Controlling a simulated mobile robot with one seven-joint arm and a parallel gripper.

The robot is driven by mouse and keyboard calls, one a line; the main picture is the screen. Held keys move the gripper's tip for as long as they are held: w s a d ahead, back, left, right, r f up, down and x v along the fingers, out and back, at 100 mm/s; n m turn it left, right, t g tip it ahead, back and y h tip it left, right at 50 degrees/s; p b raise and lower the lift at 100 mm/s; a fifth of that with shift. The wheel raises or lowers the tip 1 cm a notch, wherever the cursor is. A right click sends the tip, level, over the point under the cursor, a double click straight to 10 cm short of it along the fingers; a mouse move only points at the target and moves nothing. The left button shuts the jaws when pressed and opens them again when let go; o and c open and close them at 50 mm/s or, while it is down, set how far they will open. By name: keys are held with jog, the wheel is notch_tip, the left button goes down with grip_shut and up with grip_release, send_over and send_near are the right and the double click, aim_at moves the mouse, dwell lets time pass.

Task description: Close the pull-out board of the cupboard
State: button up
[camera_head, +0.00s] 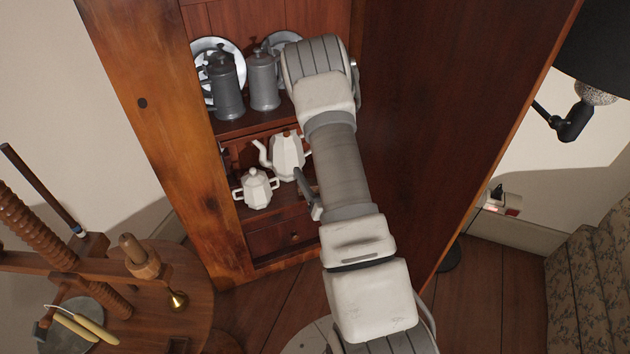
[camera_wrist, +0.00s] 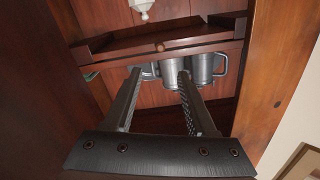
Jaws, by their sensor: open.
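The cupboard (camera_head: 195,190) stands open-fronted, with its shelves facing me. In the wrist view, which looks upside down, a wooden board with a small round knob (camera_wrist: 160,47) runs across the cupboard; it appears to be the pull-out board. In the head view a wooden edge (camera_head: 243,124) under the tankards may be the same board. How far it sticks out is hard to judge. My gripper (camera_wrist: 159,73) is open and empty, its two fingers apart and pointing toward the board. Whether they touch it is unclear. In the head view my forearm hides most of the gripper.
Pewter tankards (camera_head: 226,90) and plates stand on the upper shelf. A white teapot (camera_head: 288,155) and sugar bowl (camera_head: 257,188) stand below, above a drawer (camera_head: 280,237). A wooden table (camera_head: 170,290) with tools stands left. A dark lamp (camera_head: 600,45) is right.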

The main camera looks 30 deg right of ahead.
jog(key=shift+s+a+r+p, duration=0.15)
jog(key=shift+s+p, duration=0.55)
jog(key=shift+s, duration=0.45)
